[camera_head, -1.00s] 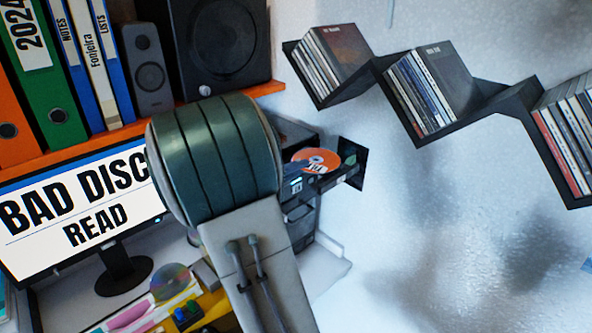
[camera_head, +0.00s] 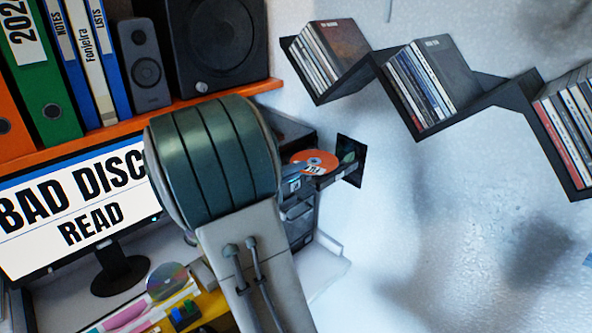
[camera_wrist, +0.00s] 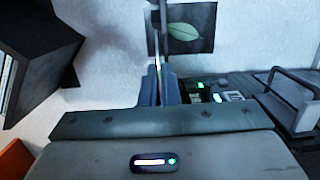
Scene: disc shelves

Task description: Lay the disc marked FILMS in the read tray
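An orange disc (camera_head: 315,160) with a small white label shows in the head view, right of my arm, at the disc drive unit (camera_head: 300,212). Its marking is too small to read. In the wrist view a thin upright edge (camera_wrist: 164,38), apparently this disc seen edge-on, stands between the fingers of my gripper (camera_wrist: 159,88), which look closed on it. In the head view my arm hides most of the gripper. A dark tray (camera_head: 328,178) sticks out beneath the disc. I cannot tell whether the disc touches it.
The monitor (camera_head: 75,215) reads "BAD DISC READ". Zigzag wall shelves (camera_head: 490,90) hold several disc cases at right. A rainbow-sheened disc (camera_head: 167,281) lies on the desk. A leaf picture (camera_wrist: 183,28) hangs close behind the gripper. Speakers and binders stand on the orange shelf (camera_head: 150,118).

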